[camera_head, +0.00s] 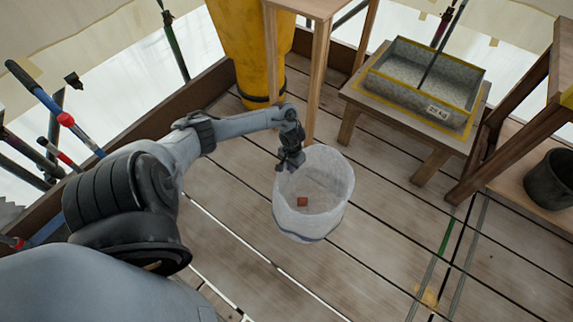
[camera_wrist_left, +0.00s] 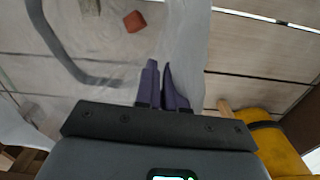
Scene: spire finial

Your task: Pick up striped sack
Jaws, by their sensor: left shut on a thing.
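The striped sack (camera_head: 325,218) is a pale, translucent, open-topped sack with a dark bluish band low on its side. It is upright over the plank floor; I cannot tell whether its base touches the boards. A small red-brown piece (camera_head: 302,201) shows inside its outline. My left gripper (camera_head: 289,163) is at the sack's upper left rim, shut on its wall. In the left wrist view the dark fingers (camera_wrist_left: 163,85) are close together on the pale sack wall (camera_wrist_left: 187,40), and the red-brown piece (camera_wrist_left: 135,21) shows nearby. My right gripper is in neither view.
A yellow chute-like container (camera_head: 250,45) and a wooden stand (camera_head: 319,75) are behind the sack. A grey trough (camera_head: 415,97) sits on a low wooden table at upper right. A dark bucket (camera_head: 550,180) is at far right. Plank floor (camera_head: 400,215) is clear right of the sack.

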